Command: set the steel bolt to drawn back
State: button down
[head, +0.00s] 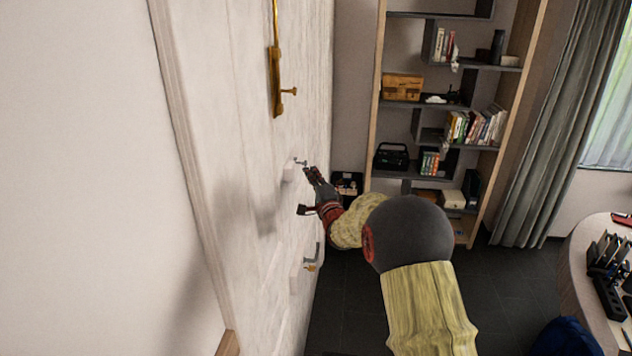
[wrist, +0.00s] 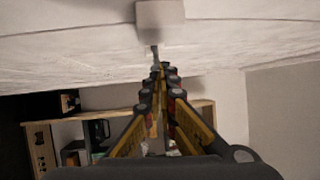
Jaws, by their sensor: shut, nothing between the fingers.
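A small steel bolt (head: 300,162) with a short knob sits on a pale block on the white panel, left of centre in the head view. In the wrist view a grey pin (wrist: 155,51) sticks out below the pale block (wrist: 160,18), just beyond the fingertips. My gripper (head: 309,172) is shut and empty, with its tips just below and right of the steel knob. In the wrist view the fingers (wrist: 159,68) meet close to the pin. I cannot tell whether they touch it. How far the bolt is drawn is too small to tell.
A brass bolt (head: 276,80) is higher on the panel, and another metal fitting (head: 311,262) is lower, below my gripper. A shelf unit (head: 376,110) with books and boxes stands behind. A desk (head: 585,262) is at the right. Dark floor lies open between.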

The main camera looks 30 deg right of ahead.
jog(key=shift+w+d+r, duration=0.1)
jog(key=shift+w+r, duration=0.1)
jog(key=shift+w, duration=1.05)
jog(key=w+d, duration=0.1)
jog(key=w+d+b, duration=0.1)
jog(key=w, duration=0.1)
jog(key=shift+w+d, duration=0.15)
